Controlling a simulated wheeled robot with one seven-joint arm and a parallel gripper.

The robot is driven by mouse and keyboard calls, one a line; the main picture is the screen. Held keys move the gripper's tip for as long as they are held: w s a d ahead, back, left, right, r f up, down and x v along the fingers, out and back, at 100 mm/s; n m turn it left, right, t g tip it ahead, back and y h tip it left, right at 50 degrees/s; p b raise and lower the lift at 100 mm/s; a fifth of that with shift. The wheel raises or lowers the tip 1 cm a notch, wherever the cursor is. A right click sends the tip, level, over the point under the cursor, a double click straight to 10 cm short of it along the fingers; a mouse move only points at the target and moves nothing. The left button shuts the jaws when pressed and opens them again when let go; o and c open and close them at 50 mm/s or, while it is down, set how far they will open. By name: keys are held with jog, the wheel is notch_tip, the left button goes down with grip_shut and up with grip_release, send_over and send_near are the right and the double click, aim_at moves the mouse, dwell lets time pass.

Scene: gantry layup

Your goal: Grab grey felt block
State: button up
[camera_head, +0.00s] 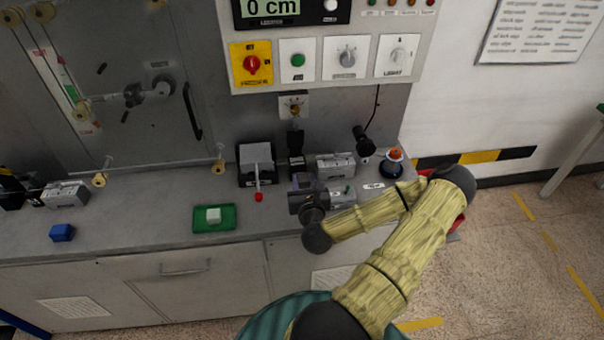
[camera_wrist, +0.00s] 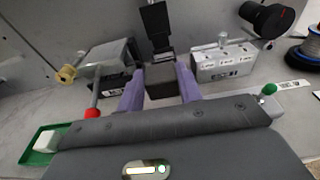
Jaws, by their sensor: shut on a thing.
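The grey felt block (camera_wrist: 160,84) is a dark grey piece between the two purple fingers in the wrist view. My gripper (camera_wrist: 160,88) is shut on it, with one finger on each side. In the head view my gripper (camera_head: 303,182) is over the bench, right of the green tray, and the block cannot be made out clearly there. I cannot tell whether the block still touches the bench.
A dark device with a red knob (camera_head: 258,197) stands left of my gripper. A grey metal box (camera_head: 336,166) is close behind.

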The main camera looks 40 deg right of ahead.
aim_at(304, 183)
jog(key=shift+f+p+v, duration=0.15)
jog(key=shift+p+v, duration=1.15)
jog(key=shift+p, duration=0.05)
jog(key=shift+f+p+v, duration=0.15)
jog(key=shift+p+v, duration=1.15)
